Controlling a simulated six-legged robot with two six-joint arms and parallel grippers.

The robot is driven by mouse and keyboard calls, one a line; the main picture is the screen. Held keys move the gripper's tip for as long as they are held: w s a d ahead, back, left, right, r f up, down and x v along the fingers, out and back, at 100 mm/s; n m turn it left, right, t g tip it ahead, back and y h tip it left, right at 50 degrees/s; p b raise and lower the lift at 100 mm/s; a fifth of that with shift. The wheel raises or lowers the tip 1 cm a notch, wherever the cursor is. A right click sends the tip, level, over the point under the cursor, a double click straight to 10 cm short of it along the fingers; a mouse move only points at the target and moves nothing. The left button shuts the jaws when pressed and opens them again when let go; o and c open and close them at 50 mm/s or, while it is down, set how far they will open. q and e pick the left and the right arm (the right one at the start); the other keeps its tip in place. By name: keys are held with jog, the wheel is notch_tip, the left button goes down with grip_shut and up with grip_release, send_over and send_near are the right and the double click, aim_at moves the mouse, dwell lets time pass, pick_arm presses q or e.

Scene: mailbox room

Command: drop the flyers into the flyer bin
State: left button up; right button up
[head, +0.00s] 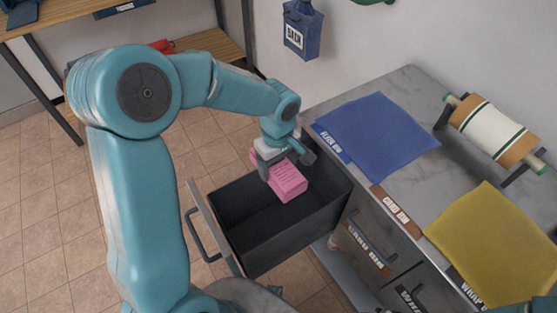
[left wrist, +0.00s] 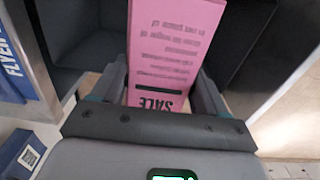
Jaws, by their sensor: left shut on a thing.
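The flyers (head: 289,182) are a pink stack with dark print. In the left wrist view the pink flyers (left wrist: 175,45) show the word SALE. My left gripper (head: 286,165) is shut on them, its fingers on either side of the stack. The flyers hang over the far part of an open dark drawer (head: 262,235). This drawer pulls out from the counter below the blue FLYER BIN label (head: 333,142). I cannot tell whether the flyers touch the drawer's floor. No other item shows inside the drawer. My right gripper is not in view.
A grey counter (head: 405,85) holds a blue cloth (head: 378,136), a yellow cloth (head: 492,243) and a paper roll (head: 490,125). A closed drawer labelled CARD BIN (head: 370,240) is beside the open one. A blue box (head: 301,30) hangs on the wall. Tiled floor is clear at left.

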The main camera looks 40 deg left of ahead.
aim_at(278, 164)
pick_arm(q)
jog(key=shift+w+f, duration=0.1)
jog(key=shift+f, duration=0.45)
jog(key=shift+r, duration=0.1)
jog(key=o, duration=1.4)
notch_tip(278, 164, up, 16)
jog(key=shift+r+p, duration=0.15)
jog(key=shift+p, duration=0.4)
